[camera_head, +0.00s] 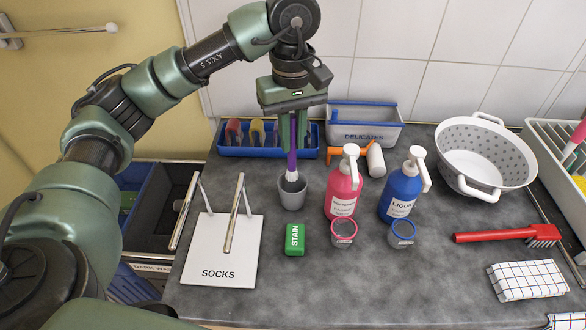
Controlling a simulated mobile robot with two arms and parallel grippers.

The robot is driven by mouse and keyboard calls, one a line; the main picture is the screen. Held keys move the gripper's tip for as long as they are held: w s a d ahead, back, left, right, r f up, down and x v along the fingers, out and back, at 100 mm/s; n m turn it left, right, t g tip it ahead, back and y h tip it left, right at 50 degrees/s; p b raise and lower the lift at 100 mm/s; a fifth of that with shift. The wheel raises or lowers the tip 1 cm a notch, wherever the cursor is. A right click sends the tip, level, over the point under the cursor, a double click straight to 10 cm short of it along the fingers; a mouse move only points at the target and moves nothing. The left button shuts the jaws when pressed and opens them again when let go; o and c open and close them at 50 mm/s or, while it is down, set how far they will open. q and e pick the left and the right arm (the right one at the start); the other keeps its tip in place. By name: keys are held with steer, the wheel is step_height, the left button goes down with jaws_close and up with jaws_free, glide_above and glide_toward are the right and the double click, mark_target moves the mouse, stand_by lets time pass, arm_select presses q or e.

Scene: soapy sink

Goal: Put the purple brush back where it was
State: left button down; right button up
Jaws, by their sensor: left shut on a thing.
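My left gripper (292,114) is shut on the purple brush (292,150) and holds it upright, handle up and bristles down. The brush head is at the mouth of a small grey cup (292,199); I cannot tell whether it touches the cup's inside. Behind the gripper, against the wall, is a blue tray (228,151) with a red and a yellow item in it. The gripper and arm hide part of this tray. My right gripper is not in view.
A pink pump bottle (342,190) and a blue one (402,192) stand right of the cup. A green STAIN block (294,240) lies in front. A white SOCKS board (225,262) is at left, a colander (485,155) at right. The front counter middle is clear.

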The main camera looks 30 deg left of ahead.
mark_target(293, 169)
arm_select(q)
step_height(293, 169, down, 3)
steer(key=shift+f+p, duration=0.1)
steer(key=shift+p, duration=0.25)
step_height(293, 169, down, 5)
steer(key=shift+f+p, duration=0.1)
steer(key=shift+p, duration=0.45)
steer(key=shift+f, duration=0.2)
steer(key=c, duration=1.4)
jaws_free()
steer(key=shift+r, duration=0.1)
